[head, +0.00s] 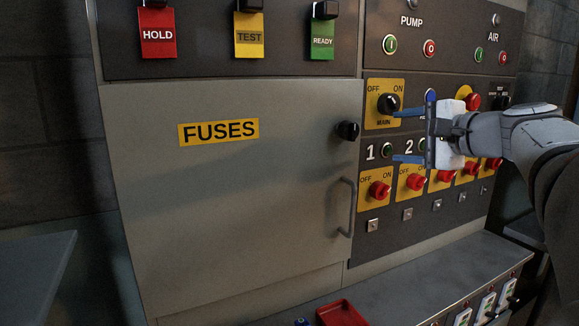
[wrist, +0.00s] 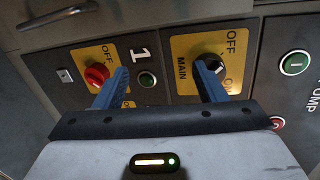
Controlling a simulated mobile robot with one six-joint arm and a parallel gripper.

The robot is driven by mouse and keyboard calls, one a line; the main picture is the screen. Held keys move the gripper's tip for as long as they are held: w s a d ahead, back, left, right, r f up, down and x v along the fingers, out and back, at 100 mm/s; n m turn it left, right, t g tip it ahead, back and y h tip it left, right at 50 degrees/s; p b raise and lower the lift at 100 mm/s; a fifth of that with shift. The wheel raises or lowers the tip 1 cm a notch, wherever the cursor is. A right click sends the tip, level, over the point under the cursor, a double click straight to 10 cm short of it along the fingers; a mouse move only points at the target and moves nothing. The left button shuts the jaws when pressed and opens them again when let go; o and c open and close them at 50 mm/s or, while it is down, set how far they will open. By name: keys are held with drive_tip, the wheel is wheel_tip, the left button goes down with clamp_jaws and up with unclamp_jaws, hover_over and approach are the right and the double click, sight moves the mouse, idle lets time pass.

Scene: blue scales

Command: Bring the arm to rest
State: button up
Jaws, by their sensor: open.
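My gripper (head: 402,136) is at the right of the head view, in front of the switch panel. Its two blue fingers are wide apart with nothing between them. In the wrist view my gripper (wrist: 162,80) also shows open, with one finger over the red switch side and the other over the main switch side. The black main switch (head: 388,103) sits on a yellow plate just beyond the upper finger; it also shows in the wrist view (wrist: 213,62), partly behind a finger. I cannot tell whether the finger touches it. My arm (head: 545,135) reaches in from the right edge.
A closed grey door marked FUSES (head: 230,200) has a black knob (head: 348,130) and a handle (head: 347,207). Several red switches (head: 380,189) line the panel below. HOLD, TEST and READY tags hang above. A red tray (head: 341,313) lies on the ledge (head: 400,285).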

drive_tip(key=s+a+f+n+g+p, duration=0.3)
drive_tip(key=s+a+f+g+p, duration=0.15)
drive_tip(key=a+f, duration=0.2)
drive_tip(key=s+a+f+n+g+h+p, duration=0.2)
drive_tip(key=s+f+n+g+h+p, duration=0.1)
drive_tip(key=s, duration=0.5)
drive_tip(key=s+a+f+n+g+h+p, duration=0.2)
drive_tip(key=s+f+n+g+h+p, duration=0.1)
drive_tip(key=s+f+n+p, duration=0.3)
wheel_tip(320, 180, down, 4)
drive_tip(key=s+n+g, duration=0.1)
drive_tip(key=s+n, duration=0.1)
drive_tip(key=s, duration=0.1)
drive_tip(key=shift+h+p, duration=0.3)
drive_tip(key=shift+c, duration=0.6)
